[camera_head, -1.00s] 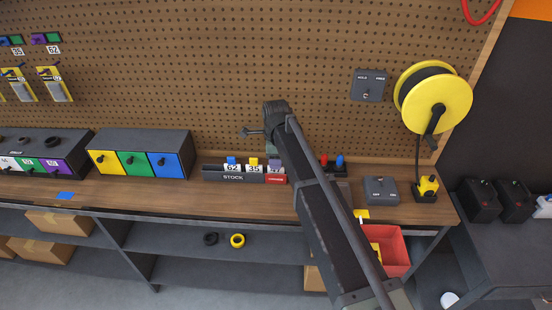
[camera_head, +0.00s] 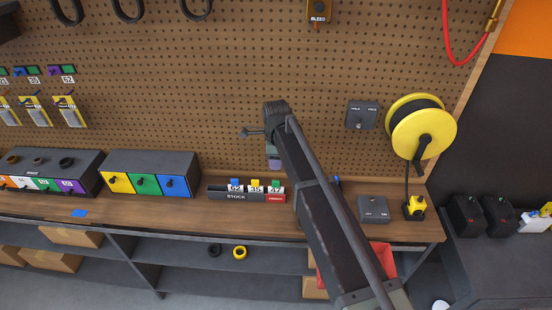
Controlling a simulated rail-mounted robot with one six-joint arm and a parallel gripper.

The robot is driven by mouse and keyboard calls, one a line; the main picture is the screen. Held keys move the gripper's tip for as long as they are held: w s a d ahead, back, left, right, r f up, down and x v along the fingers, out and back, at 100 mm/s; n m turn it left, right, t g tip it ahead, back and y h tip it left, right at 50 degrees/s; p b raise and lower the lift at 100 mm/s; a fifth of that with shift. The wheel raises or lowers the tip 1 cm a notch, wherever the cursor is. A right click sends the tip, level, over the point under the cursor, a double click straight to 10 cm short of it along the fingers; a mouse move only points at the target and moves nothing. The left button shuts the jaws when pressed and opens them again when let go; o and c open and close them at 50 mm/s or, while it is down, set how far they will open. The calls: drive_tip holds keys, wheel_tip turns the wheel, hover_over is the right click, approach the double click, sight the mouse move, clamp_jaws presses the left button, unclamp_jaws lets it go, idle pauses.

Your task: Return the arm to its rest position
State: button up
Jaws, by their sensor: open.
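My arm reaches up from the bottom right, and its dark upper link crosses the workbench and pegboard. A short grey and purple piece hangs at the arm's end, above the stock rack in the picture.
The workbench (camera_head: 330,222) carries a stock rack (camera_head: 238,196) with tags, a drawer box (camera_head: 150,160), an off/on switch box (camera_head: 373,208) and a yellow plug (camera_head: 415,207). A yellow reel (camera_head: 440,135) hangs at the right. A red bin (camera_head: 381,258) is partly behind my arm.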

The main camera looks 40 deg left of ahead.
drive_tip(key=s+d+f+n+b, duration=0.1)
drive_tip(key=s+d+n, duration=0.1)
drive_tip(key=d, duration=1.8)
drive_tip(key=s+d+f+n+b, duration=0.2)
drive_tip(key=d+n, duration=0.3)
drive_tip(key=d, duration=1.5)
drive_tip(key=s+d+f+n+b, duration=0.1)
drive_tip(key=d+n, duration=0.3)
drive_tip(key=d, duration=1.6)
drive_tip(key=shift+s+f+b, duration=0.3)
drive_tip(key=shift+s, duration=0.6)
